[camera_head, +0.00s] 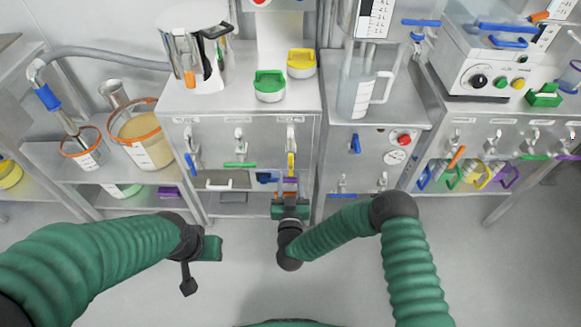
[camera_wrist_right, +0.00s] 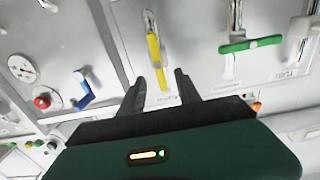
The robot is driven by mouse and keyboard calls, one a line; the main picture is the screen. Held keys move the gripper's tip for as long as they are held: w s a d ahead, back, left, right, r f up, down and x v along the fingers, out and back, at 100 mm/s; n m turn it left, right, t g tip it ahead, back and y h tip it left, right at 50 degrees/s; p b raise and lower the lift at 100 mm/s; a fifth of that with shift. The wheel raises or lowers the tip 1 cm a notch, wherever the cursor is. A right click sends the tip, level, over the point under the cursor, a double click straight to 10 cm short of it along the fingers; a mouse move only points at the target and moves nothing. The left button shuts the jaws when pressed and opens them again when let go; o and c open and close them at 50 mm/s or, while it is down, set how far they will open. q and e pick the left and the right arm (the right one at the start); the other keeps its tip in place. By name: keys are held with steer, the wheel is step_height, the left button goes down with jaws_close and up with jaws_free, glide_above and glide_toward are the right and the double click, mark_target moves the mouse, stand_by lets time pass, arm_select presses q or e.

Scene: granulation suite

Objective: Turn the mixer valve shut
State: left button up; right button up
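Three valves with coloured handles sit on the front of the middle steel cabinet: a blue handle (camera_head: 191,164) and a yellow handle (camera_head: 291,164) hanging about vertical, and a green handle (camera_head: 240,165) lying level. The labels are too small to read, so I cannot tell which is the mixer valve. My right gripper (camera_head: 290,192) is just below the yellow handle. In the right wrist view, its two dark fingers (camera_wrist_right: 160,82) are apart, with the yellow handle (camera_wrist_right: 157,60) beyond and between the tips, seemingly untouched. My left gripper (camera_head: 210,248) is low on the left, away from the cabinet; its fingers are unclear.
Right of the cabinet is a panel with a blue handle (camera_head: 355,144), a red button (camera_head: 404,139) and a gauge (camera_head: 395,157). A steel pot (camera_head: 193,60) and green-lidded jar (camera_head: 269,87) stand on top. The floor in front is clear.

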mark_target(291, 165)
steer(key=w+b, duration=0.1)
steer(key=w, duration=0.5)
steer(key=shift+w+d+f, duration=0.1)
steer(key=shift+w, duration=0.45)
steer(key=shift+c, duration=0.3)
jaws_close()
